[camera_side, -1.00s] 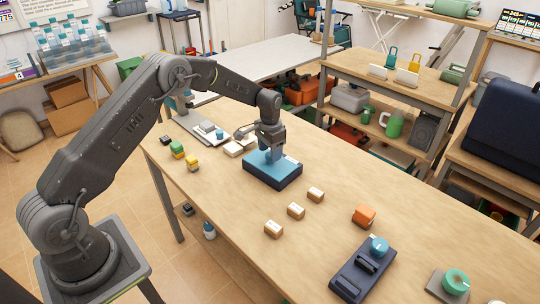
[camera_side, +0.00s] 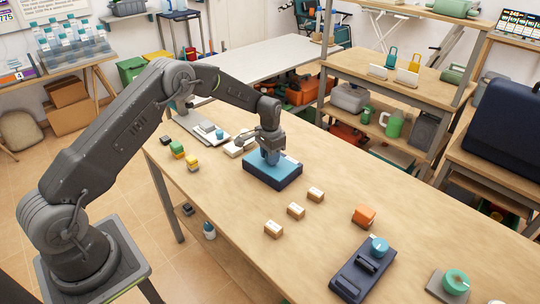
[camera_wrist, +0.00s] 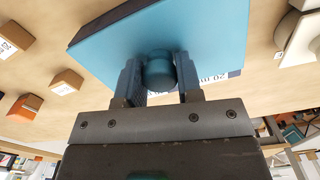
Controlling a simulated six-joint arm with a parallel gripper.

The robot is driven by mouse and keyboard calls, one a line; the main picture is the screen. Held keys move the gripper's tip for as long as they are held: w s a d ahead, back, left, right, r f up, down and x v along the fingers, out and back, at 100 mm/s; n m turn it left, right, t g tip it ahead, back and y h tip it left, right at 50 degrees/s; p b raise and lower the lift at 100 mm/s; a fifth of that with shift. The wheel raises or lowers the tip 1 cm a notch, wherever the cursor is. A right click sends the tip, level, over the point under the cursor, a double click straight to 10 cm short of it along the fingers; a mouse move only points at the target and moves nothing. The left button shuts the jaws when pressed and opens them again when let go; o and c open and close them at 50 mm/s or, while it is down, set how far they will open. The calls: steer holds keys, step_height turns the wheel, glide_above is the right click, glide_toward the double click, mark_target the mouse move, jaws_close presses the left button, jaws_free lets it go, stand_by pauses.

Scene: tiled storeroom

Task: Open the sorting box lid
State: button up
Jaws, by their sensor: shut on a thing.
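The sorting box (camera_side: 272,174) is a dark navy box on the wooden table, with a flat blue lid (camera_side: 286,168) on top. The lid lies flat on the box. In the wrist view the blue lid (camera_wrist: 205,35) fills the upper middle, with a round blue knob (camera_wrist: 158,70) standing on it. My gripper (camera_side: 270,156) is over the lid, pointing down. In the wrist view my gripper (camera_wrist: 160,80) has one finger on each side of the knob and is shut on it. A white printed label on the lid is partly hidden behind a finger.
An orange block (camera_side: 364,214) and a dark device with a blue knob (camera_side: 362,270) are farther right. Green and yellow blocks (camera_side: 192,163) lie left.

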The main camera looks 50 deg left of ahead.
jaws_close()
steer(key=s, duration=0.9)
steer(key=shift+s+d, duration=0.3)
steer(key=o, duration=0.8)
jaws_free()
steer(key=shift+o, duration=0.2)
steer(key=shift+r, duration=0.1)
step_height(320, 180, up, 14)
